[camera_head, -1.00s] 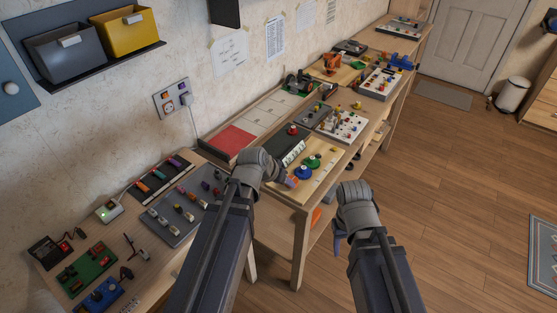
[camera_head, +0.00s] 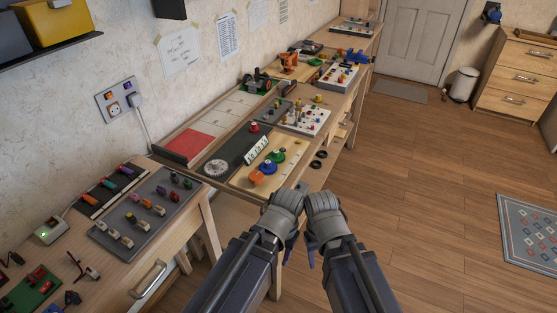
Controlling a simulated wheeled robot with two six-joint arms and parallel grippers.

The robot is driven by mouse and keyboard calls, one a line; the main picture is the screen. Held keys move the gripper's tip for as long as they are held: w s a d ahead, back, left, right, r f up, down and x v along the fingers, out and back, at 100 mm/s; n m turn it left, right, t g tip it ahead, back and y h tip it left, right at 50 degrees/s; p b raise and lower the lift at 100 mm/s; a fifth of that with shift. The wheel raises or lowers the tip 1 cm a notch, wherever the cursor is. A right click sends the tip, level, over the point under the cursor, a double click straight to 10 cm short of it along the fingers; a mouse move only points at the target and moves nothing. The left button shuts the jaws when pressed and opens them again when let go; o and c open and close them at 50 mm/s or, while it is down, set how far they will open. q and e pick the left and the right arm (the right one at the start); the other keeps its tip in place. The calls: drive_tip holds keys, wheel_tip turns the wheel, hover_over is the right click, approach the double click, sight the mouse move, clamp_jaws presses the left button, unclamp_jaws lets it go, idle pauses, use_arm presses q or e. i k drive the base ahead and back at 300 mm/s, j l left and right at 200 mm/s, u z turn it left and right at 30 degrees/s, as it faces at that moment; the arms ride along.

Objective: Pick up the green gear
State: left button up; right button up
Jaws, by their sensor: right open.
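The green gear (camera_head: 278,156) lies on a light wooden board on the bench, in a row with a blue gear (camera_head: 269,167) and an orange gear (camera_head: 256,178). My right gripper (camera_head: 312,254) hangs below and to the right of the board, apart from the gears. It is open, and nothing shows in it. My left gripper (camera_head: 290,245) is beside it on the left, mostly hidden behind its own wrist, so its jaws cannot be read. Both are off the front edge of the bench.
The wooden board (camera_head: 292,167) lies at the bench's front edge. A dark panel with a dial (camera_head: 215,168) is left of it, and a white panel with colored knobs (camera_head: 305,119) is behind. A grey board with several small parts (camera_head: 145,210) is at left.

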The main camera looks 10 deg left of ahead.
sight(277, 157)
drive_tip(key=l, duration=1)
drive_tip(key=u, duration=1.6)
